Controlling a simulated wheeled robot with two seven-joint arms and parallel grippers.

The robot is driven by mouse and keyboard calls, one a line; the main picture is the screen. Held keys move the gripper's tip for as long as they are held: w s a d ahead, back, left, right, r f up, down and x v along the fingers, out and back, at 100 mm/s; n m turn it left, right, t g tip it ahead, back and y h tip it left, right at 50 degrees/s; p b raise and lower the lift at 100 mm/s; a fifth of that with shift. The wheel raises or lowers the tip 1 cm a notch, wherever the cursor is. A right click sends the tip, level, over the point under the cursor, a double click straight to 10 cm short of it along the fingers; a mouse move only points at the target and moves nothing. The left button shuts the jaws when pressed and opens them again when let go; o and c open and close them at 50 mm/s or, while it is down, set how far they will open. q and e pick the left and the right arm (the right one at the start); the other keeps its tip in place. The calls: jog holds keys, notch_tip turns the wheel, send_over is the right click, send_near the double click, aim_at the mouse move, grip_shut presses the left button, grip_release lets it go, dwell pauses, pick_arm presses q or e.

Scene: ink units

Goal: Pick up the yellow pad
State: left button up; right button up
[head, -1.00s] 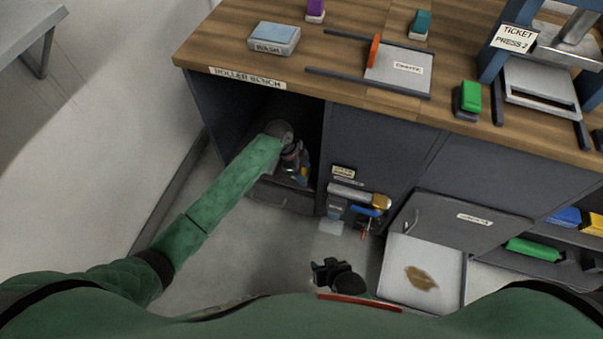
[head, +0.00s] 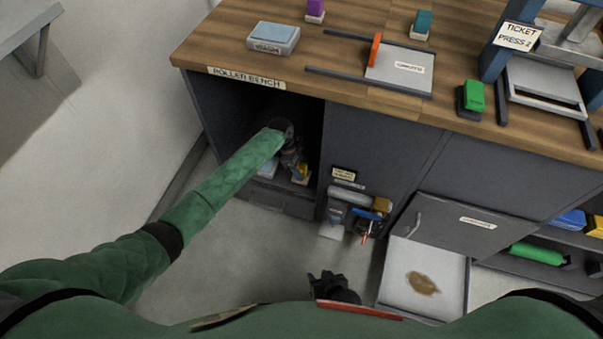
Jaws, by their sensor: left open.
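My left arm reaches into the open, dark compartment (head: 225,125) under the bench. My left gripper (head: 298,170) is inside it, pointing down and open. A small yellow piece (head: 304,172) shows right at its fingertips, partly hidden by them; I cannot tell whether they touch it or whether it is a pad. Another yellow block (head: 595,227) sits on the shelf at the far right, cut by the picture edge. My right gripper (head: 328,281) is low in the middle, in front of my body, away from the bench; its jaws are too small and dark to read.
The wooden bench top (head: 290,62) overhangs the compartment. A pale object (head: 268,168) lies beside my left gripper. Rollers (head: 350,200) hang on the cabinet front to the right. A stained white tray (head: 440,262) lies low at right, below a grey panel (head: 455,222).

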pick_arm(q)
jog(key=shift+x, duration=0.95)
jog(key=c, duration=1.1)
notch_tip(320, 180, up, 10)
jog(key=shift+r, duration=0.1)
